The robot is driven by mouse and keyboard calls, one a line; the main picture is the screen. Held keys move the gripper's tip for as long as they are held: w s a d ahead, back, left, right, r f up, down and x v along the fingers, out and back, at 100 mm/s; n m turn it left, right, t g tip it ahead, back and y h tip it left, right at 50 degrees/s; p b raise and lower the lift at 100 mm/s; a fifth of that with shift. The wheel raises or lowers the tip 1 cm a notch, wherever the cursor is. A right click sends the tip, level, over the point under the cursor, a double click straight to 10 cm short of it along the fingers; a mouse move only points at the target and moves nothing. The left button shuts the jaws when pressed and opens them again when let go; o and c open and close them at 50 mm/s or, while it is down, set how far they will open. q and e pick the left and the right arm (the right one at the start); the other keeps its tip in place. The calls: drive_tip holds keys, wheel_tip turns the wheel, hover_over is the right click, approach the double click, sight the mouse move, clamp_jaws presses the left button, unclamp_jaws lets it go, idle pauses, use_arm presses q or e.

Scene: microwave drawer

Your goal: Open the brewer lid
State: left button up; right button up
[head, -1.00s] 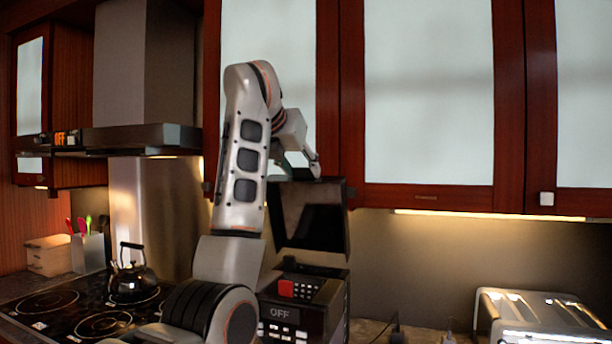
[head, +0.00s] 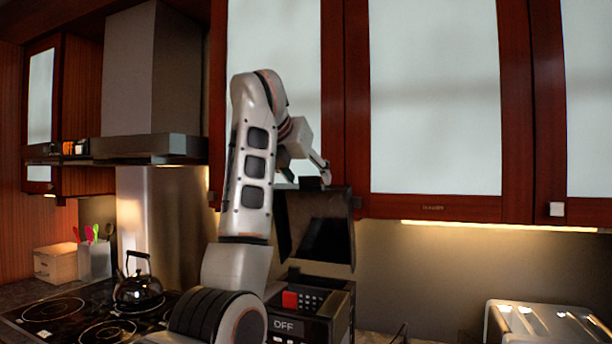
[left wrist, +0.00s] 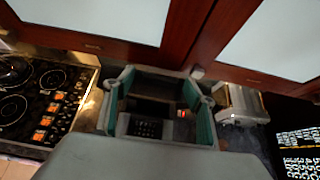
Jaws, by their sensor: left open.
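The brewer (head: 312,302) is a dark machine on the counter, with a red button, a keypad and an "OFF" display on its front. Its lid (head: 290,222) is raised and stands steeply tilted above the body, with its underside showing. My left gripper (head: 305,172) is open at the lid's top edge; whether it touches the lid I cannot tell. In the left wrist view the two green-padded fingers of the gripper (left wrist: 162,76) are spread, with the brewer's keypad (left wrist: 148,128) seen between them. My right gripper is in no view.
Wall cabinets (head: 435,100) hang close above and behind the lid. A toaster (head: 545,322) stands on the counter to the right. A kettle (head: 138,288) sits on the cooktop (head: 60,308) at the left, under a range hood (head: 150,148).

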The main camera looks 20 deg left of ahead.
use_arm(q)
drive_tip(key=v, duration=0.7)
drive_tip(key=shift+s, duration=0.25)
drive_tip(key=shift+r, duration=0.1)
